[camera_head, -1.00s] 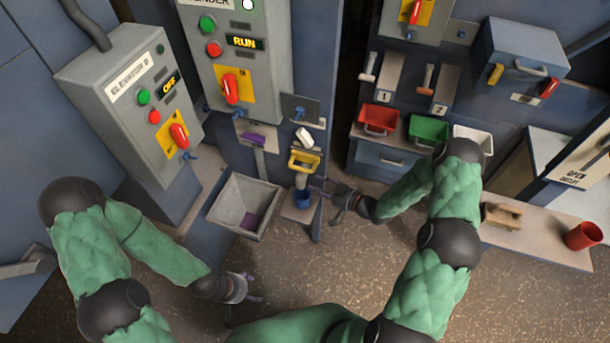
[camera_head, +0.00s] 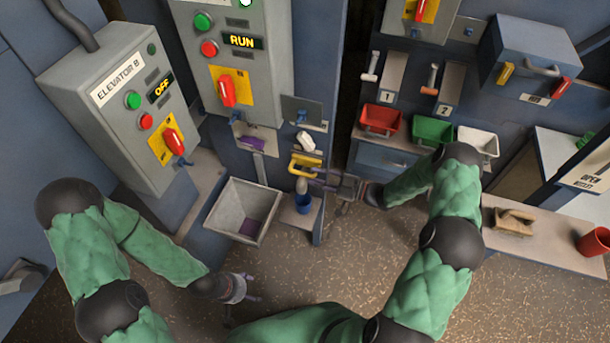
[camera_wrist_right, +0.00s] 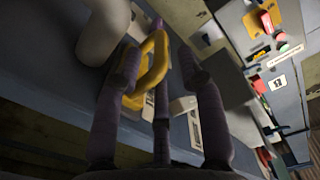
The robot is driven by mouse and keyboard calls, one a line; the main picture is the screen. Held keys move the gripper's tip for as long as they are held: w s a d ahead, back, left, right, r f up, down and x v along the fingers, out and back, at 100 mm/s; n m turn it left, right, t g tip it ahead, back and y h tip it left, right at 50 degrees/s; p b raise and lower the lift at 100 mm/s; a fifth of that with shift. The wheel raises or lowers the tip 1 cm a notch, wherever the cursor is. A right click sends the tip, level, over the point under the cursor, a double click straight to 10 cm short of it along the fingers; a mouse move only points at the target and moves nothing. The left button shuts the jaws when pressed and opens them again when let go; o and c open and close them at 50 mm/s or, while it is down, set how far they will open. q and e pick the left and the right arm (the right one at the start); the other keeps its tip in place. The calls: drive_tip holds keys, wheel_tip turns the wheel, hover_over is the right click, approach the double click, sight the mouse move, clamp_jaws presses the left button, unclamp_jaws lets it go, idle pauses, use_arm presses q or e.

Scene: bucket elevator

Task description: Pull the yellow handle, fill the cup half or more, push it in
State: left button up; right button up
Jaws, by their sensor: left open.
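The yellow handle (camera_head: 305,163) sits on the front of the dispenser column, above a grey spout. My right gripper (camera_head: 317,178) is at the handle, coming from the right. In the right wrist view the yellow handle (camera_wrist_right: 148,70) lies among the spread purple fingers of the right gripper (camera_wrist_right: 160,80), which look open; contact is unclear. My left gripper (camera_head: 252,287) is open and empty, low over the floor.
A grey hopper (camera_head: 222,206) with purple material stands left of the cup. Red (camera_head: 381,119), green (camera_head: 431,129) and white (camera_head: 478,140) bins sit at the right. A red cup (camera_head: 594,241) is on the right shelf. A panel edge stands right beside the blue cup.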

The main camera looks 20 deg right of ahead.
drive_tip(key=shift+b+x, duration=0.3)
drive_tip(key=shift+x, duration=1.9)
clamp_jaws()
